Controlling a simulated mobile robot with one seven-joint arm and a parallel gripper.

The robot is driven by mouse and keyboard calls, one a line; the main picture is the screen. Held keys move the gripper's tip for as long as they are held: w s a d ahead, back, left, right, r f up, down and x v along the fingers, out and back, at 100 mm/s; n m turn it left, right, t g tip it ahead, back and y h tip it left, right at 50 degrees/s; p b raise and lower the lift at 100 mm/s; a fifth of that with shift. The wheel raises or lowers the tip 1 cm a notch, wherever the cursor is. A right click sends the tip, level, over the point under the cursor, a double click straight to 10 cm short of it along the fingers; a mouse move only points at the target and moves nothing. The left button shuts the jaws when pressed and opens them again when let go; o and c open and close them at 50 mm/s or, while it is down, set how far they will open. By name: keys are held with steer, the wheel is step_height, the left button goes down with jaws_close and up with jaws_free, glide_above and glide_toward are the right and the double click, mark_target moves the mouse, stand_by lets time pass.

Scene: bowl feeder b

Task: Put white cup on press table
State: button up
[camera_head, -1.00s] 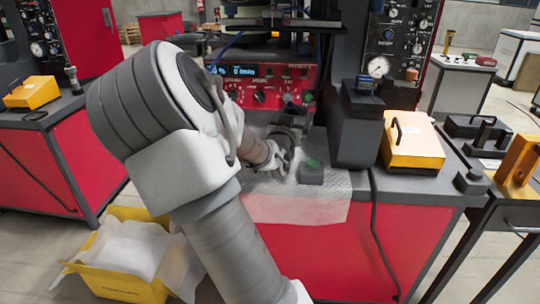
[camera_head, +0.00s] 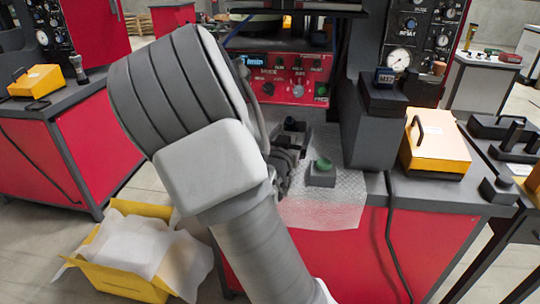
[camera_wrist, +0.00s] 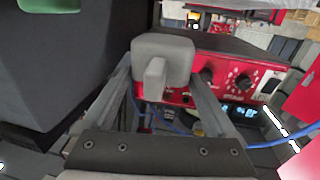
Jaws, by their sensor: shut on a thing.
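A grey-looking, rounded cup-like thing with a handle-like tab, which I take for the white cup (camera_wrist: 168,50), is between the fingers of my gripper (camera_wrist: 163,85) in the wrist view. The tab points towards the camera. My gripper is shut on it. In the head view my gripper (camera_head: 286,152) is low over the press table (camera_head: 318,215), beside a small block with a green button (camera_head: 321,173). The table has a red front and a bubble-wrap sheet on top. My arm hides part of the table. Whether the cup touches the sheet I cannot tell.
A red control panel (camera_head: 285,75) stands behind the gripper, with a dark grey column (camera_head: 372,125) to its right. A yellow case (camera_head: 437,145) is on the table's right. A yellow box with white wrapping (camera_head: 125,285) is on the floor at left. The sheet's front right is clear.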

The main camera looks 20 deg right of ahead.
steer(key=w+a+f, duration=0.1)
steer(key=w, duration=0.1)
steer(key=w+a+f+b, duration=0.1)
steer(key=w+a+f, duration=0.1)
steer(key=w+f, duration=0.1)
steer(key=shift+w+a+b, duration=0.3)
steer(key=shift+w+a, duration=0.05)
steer(key=shift+a, duration=0.05)
steer(key=shift+f+b, duration=0.9)
steer(key=shift+f, duration=1.1)
steer(key=shift+f, duration=0.1)
